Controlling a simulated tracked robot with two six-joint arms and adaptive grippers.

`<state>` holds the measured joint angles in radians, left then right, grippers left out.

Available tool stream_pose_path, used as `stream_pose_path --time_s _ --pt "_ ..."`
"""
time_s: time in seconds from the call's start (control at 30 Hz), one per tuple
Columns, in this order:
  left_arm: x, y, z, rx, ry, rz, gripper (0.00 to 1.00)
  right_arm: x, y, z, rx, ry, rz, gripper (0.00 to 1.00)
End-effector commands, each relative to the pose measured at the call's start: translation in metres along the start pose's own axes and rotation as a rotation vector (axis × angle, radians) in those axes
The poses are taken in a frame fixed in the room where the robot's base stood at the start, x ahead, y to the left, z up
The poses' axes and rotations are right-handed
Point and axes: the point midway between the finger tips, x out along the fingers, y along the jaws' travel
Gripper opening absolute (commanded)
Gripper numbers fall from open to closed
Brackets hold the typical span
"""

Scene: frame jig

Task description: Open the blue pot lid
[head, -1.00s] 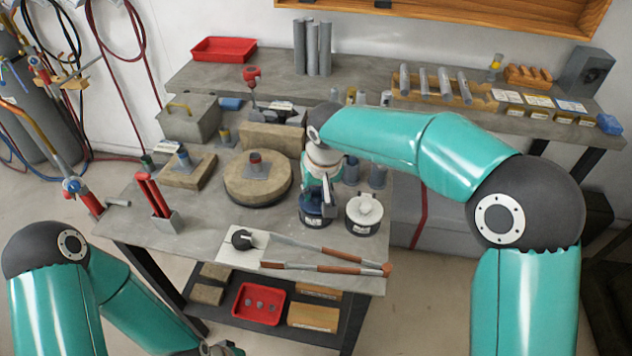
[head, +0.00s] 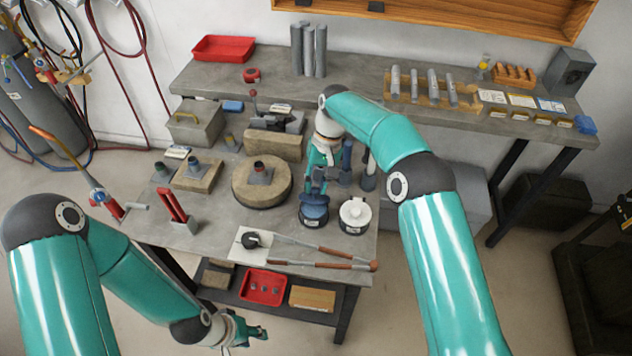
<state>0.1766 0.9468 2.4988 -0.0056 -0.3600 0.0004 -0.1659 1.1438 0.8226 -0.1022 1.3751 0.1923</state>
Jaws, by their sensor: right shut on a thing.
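The blue pot (head: 313,218) stands near the right front part of the workbench, its blue lid (head: 314,200) showing at the top. My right gripper (head: 315,188) reaches down from above and is shut on the lid at its top, partly hiding it. I cannot tell whether there is a gap between lid and pot. My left gripper (head: 258,334) is low in front of the bench, away from the pot. Its fingers are too small and angled to tell whether they are open.
A white-lidded pot (head: 355,217) stands close to the right of the blue pot. Long-handled tongs (head: 312,264) lie in front, beside a white plate with a black round piece (head: 252,240). A round stone block (head: 262,182) is to the left. Grey cylinders (head: 368,172) stand behind.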

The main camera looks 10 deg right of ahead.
Motion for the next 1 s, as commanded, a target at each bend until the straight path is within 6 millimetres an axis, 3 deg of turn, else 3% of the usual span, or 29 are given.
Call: stream_pose_path --time_s 0.53,0.57,0.7,1.0 --pt "-0.0013 0.0005 0.0000 0.000 0.000 0.000 0.40 -0.0025 0.0016 -0.0030 0.004 -0.009 -0.005 0.00" --pt "-0.0013 0.0005 0.0000 0.000 0.000 0.000 0.40 -0.0025 0.0016 -0.0030 0.004 -0.009 -0.005 0.28" --pt "-0.0013 0.0005 -0.0001 0.000 0.000 0.000 0.40 -0.0021 0.0013 -0.0027 0.004 -0.010 -0.005 0.51" --pt "-0.0015 0.0005 -0.0001 0.000 0.001 0.000 0.40 -0.0017 0.0006 -0.0020 0.003 -0.013 -0.006 0.51"
